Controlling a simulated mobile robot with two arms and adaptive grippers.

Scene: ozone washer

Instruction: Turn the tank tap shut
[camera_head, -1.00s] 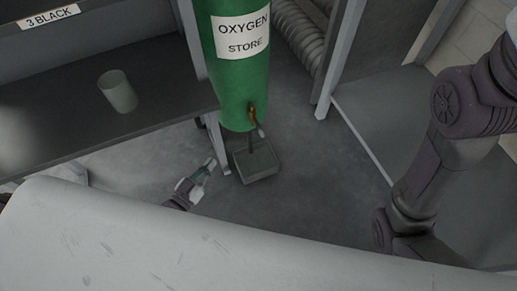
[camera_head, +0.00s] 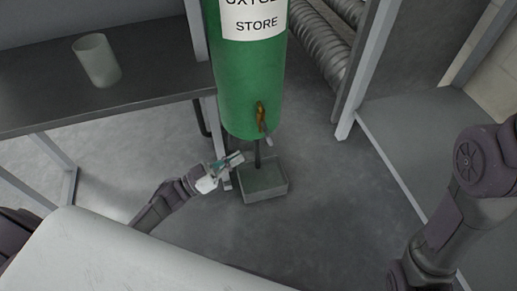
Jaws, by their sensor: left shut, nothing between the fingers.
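The tank (camera_head: 240,85) is a green cylinder with a white label reading "STORE", standing at the upper middle of the head view. Its tap (camera_head: 261,112) is a small brass fitting low on the front, with a grey lever that hangs down to the right. My left gripper (camera_head: 238,157) is shut and empty, a little below and left of the tap and apart from it. My right arm comes in at the right edge; its gripper is out of view.
A grey box (camera_head: 263,181) sits on the floor below the tap. A dark table (camera_head: 150,92) with a translucent cup (camera_head: 97,60) stands left of the tank. A ribbed silver hose (camera_head: 318,45) and a grey frame post (camera_head: 366,75) stand to the right. Floor between is clear.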

